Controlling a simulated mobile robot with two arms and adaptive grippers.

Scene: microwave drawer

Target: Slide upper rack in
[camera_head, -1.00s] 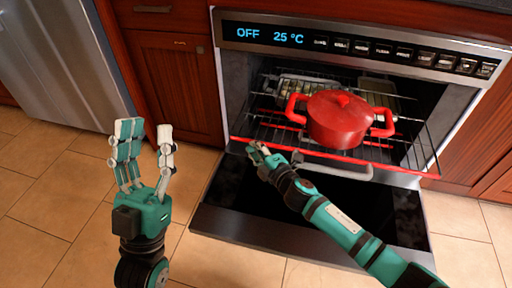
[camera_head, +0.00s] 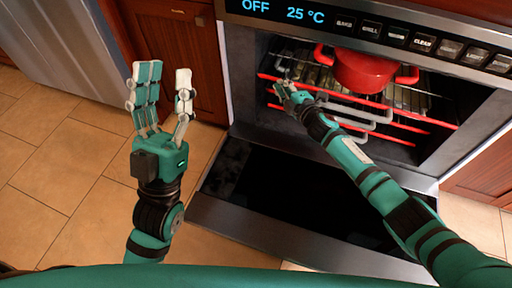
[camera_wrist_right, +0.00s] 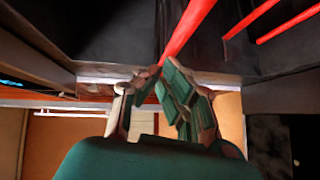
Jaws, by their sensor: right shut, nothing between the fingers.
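The upper rack's red front bar (camera_head: 437,119) runs across the oven cavity, with a red pot (camera_head: 365,72) on the rack's wires behind it. My right gripper (camera_head: 286,88) is shut and empty at the left part of this bar. In the right wrist view its fingers (camera_wrist_right: 160,78) meet the end of a red bar (camera_wrist_right: 188,28); whether they touch it I cannot tell. My left gripper (camera_head: 166,78) is open and empty, left of the oven, with fingers up. The pot's base and part of the rack are hidden.
The oven door (camera_head: 300,225) hangs open under my right arm. More red-fronted racks (camera_head: 398,137) lie below, with a grey handle (camera_head: 362,137) in front. Wooden cabinets (camera_head: 175,60) stand left of the oven. The tiled floor (camera_head: 60,165) is clear on the left.

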